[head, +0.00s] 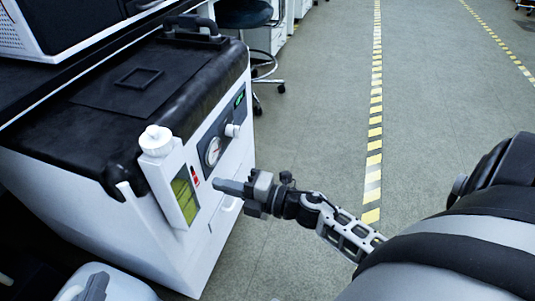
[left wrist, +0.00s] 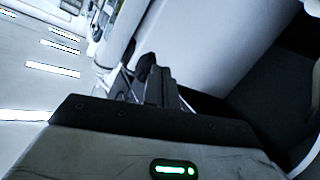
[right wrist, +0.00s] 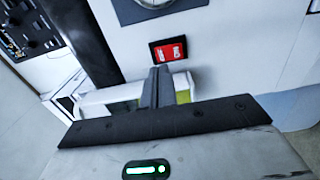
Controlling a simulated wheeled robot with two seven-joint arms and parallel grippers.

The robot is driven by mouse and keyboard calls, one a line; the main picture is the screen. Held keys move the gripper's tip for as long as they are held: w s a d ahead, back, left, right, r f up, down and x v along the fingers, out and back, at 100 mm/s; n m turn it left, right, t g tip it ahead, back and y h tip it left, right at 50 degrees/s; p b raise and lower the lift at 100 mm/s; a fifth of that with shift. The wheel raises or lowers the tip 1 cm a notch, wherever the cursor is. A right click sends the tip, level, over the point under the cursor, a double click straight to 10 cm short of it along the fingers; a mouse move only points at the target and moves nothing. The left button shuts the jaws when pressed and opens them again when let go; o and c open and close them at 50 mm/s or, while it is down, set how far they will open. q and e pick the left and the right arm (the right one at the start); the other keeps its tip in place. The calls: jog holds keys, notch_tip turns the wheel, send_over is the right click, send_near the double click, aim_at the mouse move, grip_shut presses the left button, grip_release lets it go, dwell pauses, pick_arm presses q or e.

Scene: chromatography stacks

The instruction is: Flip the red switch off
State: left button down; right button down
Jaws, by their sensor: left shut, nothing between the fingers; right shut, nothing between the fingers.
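The red switch (head: 195,177) is a small rocker in a black frame on the white front of the machine (head: 230,160), between the gauge and the yellow-green window. The right wrist view shows it larger, with white marks (right wrist: 169,51). My right gripper (head: 217,184) is shut and empty, its tips pointing at the panel close to the switch. In the right wrist view its fingertips (right wrist: 158,70) lie just below the switch; contact cannot be told.
A round gauge (head: 214,151) and a white knob (head: 232,130) sit beside the switch. A white-capped column with a yellow-green window (head: 185,194) stands out from the panel at its left. A stool (head: 255,45) stands behind. The floor (head: 310,130) at the right is clear.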

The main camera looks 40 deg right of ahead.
pick_arm(q)
jog(key=shift+s+a+f+m+g+y+p, duration=0.2)
jog(key=shift+f+m+g+y+p, duration=0.1)
jog(key=shift+f+g+p, duration=0.25)
pick_arm(e)
jog(key=v, duration=0.9)
jog(key=shift+r, duration=0.3)
jog(key=shift+d, duration=0.1)
pick_arm(q)
jog(key=shift+r+t, duration=0.1)
jog(key=shift+t, duration=0.15)
